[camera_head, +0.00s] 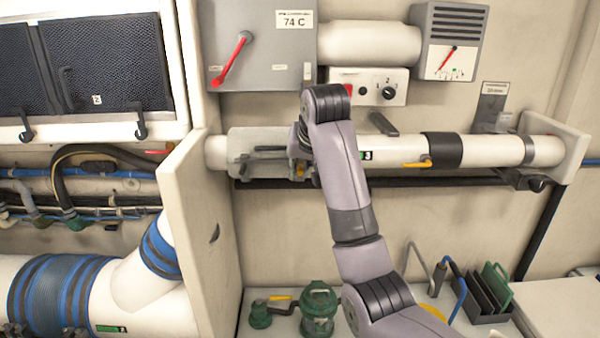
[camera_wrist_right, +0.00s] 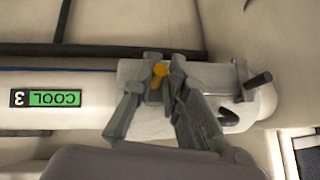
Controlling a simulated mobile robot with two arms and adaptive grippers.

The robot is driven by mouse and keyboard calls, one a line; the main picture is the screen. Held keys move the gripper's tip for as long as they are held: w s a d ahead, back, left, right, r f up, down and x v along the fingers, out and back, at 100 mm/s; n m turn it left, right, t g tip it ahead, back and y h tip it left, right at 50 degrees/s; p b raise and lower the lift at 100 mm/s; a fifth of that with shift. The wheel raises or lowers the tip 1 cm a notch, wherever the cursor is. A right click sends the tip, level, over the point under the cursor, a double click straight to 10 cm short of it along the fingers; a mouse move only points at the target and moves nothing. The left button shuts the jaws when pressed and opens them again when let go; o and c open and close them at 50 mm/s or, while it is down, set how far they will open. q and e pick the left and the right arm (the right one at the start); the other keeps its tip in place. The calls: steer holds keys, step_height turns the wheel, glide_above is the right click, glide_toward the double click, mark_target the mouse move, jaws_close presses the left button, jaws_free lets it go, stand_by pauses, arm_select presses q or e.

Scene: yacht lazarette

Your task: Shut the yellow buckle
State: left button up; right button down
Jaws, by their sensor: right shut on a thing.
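My right gripper (camera_head: 283,163) is at the white horizontal pipe (camera_head: 392,150), on a grey sleeve near the pipe's left end. A small yellow piece, the buckle (camera_head: 299,169), shows beside the fingers, partly hidden by my wrist. In the right wrist view the yellow buckle (camera_wrist_right: 158,71) sits between the grey fingers of my right gripper (camera_wrist_right: 155,90), which are closed in on it. Its exact angle is hard to tell. A second yellow lever (camera_head: 417,164) lies along the pipe by a black band, apart from the gripper. My left gripper is not in view.
A grey box with a red lever (camera_head: 232,58) and a switch panel (camera_head: 370,86) are above the pipe. A white partition (camera_head: 200,220) stands left.

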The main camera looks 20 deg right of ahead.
mark_target(300, 166)
steer(key=shift+w+d+r+g, duration=0.15)
steer(key=shift+r+g, duration=0.05)
steer(key=shift+g, duration=0.2)
steer(key=c, duration=1.7)
jaws_free()
steer(key=shift+w+d+f, duration=0.1)
steer(key=shift+o, duration=0.2)
steer(key=shift+s+r, duration=0.2)
steer(key=shift+r, duration=0.1)
steer(key=v, duration=0.3)
steer(key=shift+w+r, duration=0.15)
steer(key=v, duration=0.4)
steer(key=shift+f, duration=0.2)
